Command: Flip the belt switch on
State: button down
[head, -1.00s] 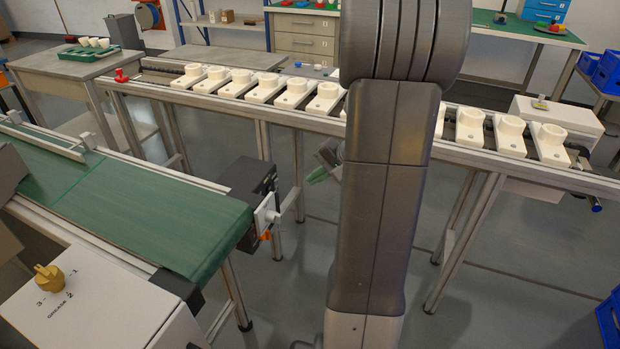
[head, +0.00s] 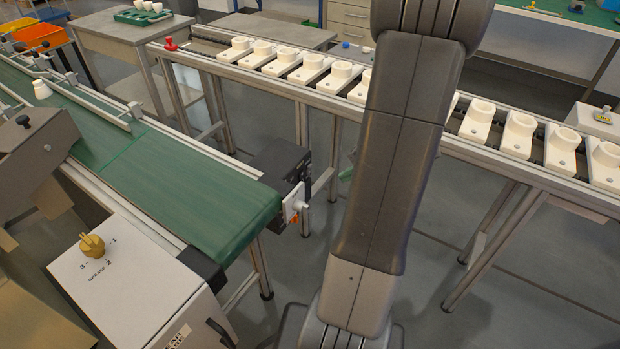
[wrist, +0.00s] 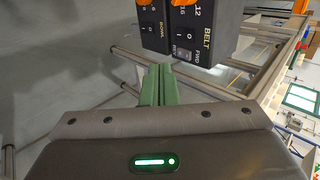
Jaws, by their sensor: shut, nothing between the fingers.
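In the wrist view two dark control boxes stand side by side, ahead of my gripper. The right one, the belt box (wrist: 207,30), reads "BELT", with 0, 1 and FWD marks and an orange knob (wrist: 183,2) at the top frame edge. The left one (wrist: 152,28) has a label that seems to read "BOWL" and another orange knob. A small dark part at the belt box's lower left may be its switch; I cannot tell its position. My gripper (wrist: 155,72) has green fingers, shut and empty, with tips just below the boxes; I cannot tell whether they touch.
The green conveyor belt (head: 165,165) runs along the left, with a dark box (head: 280,162) and white plate at its end. A white box with a yellow knob (head: 92,245) stands in front. A rail with several white holders (head: 285,60) crosses behind my arm.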

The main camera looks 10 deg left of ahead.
aim_at(302, 177)
jog(key=a+r+b+x, duration=0.2)
jog(key=x, duration=1.1)
jog(key=shift+w, duration=0.35)
jog(key=shift+f, duration=0.1)
